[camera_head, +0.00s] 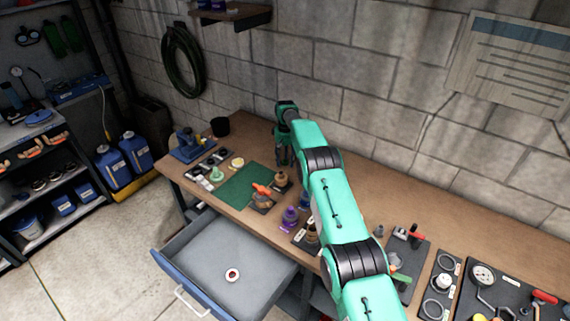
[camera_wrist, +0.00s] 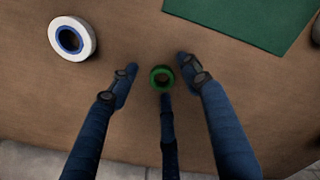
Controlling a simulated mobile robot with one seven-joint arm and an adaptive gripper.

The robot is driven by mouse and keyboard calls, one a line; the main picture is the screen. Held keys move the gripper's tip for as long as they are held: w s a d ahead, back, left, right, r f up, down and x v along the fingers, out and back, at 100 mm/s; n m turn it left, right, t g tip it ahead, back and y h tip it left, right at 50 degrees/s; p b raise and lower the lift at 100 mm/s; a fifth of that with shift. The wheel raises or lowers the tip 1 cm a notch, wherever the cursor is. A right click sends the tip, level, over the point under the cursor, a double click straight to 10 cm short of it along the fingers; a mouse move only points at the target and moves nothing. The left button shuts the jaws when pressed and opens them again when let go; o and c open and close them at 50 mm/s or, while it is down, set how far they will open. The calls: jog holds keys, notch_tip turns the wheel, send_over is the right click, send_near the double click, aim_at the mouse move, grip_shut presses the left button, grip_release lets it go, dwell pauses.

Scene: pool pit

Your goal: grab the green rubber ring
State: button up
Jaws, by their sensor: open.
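The green rubber ring (camera_wrist: 154,78) is a small dark-green ring lying on the brown workbench (camera_wrist: 118,130) in the wrist view. My gripper (camera_wrist: 157,70) is open over it, with one finger on each side and a thinner finger below it in the picture. The ring appears apart from the side fingers; I cannot tell whether the thin finger's tip touches it. In the head view my gripper (camera_head: 284,155) is low over the back of the bench, and I cannot make out the ring there.
A white roll with a blue inner ring (camera_wrist: 72,39) lies to the left in the wrist view. A green mat (camera_head: 236,190) holds no ring. Small bottles and tools stand around it. An open drawer (camera_head: 215,262) juts out in front. A block wall (camera_head: 400,90) rises behind the bench.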

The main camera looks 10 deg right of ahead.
jog(key=c, duration=0.8)
jog(key=shift+r, duration=0.1)
jog(key=shift+r+p, duration=0.3)
jog(key=shift+r, duration=4.65)
